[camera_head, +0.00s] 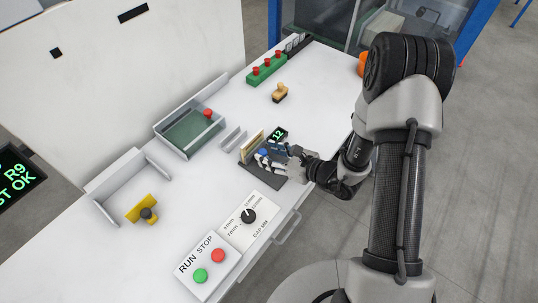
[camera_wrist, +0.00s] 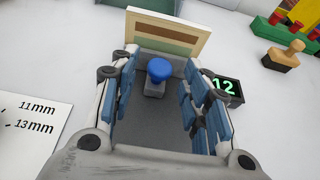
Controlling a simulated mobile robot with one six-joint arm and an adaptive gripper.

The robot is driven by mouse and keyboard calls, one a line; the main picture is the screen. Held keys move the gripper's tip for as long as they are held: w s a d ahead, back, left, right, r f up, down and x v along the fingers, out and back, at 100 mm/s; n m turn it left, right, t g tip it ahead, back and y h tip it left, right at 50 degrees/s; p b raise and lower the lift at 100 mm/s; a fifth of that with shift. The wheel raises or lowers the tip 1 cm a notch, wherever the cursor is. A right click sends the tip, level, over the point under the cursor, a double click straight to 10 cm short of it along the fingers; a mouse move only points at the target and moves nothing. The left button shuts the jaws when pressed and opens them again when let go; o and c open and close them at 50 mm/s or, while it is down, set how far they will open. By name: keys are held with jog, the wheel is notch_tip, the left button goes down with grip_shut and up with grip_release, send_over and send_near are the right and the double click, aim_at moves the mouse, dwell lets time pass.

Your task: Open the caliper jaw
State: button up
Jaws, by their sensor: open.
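The caliper shows in the wrist view as a dark grey base (camera_wrist: 152,128) with an upright tan-and-cream plate (camera_wrist: 166,38) at its far end. A blue round knob (camera_wrist: 159,69) on a grey block stands on the base in front of the plate. My gripper (camera_wrist: 160,88) is open, with its blue-padded fingers on either side of the knob and a gap on both sides. In the head view my gripper (camera_head: 275,155) is over the caliper base (camera_head: 268,174) and partly hides it; the tan plate (camera_head: 251,146) stands behind it.
A small display (camera_head: 278,134) reading 12 stands right beside the caliper. A dial panel (camera_head: 247,217) and a RUN/STOP panel (camera_head: 208,262) lie at the table's front edge. A green tray (camera_head: 190,132), a wooden-handled stamp (camera_head: 280,92) and a green block with red knobs (camera_head: 266,68) stand further back.

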jog(key=shift+w+a+f, duration=0.15)
jog(key=shift+w+a, duration=0.1)
jog(key=shift+a, duration=0.1)
jog(key=shift+c, duration=0.2)
grip_shut()
dwell(0.5)
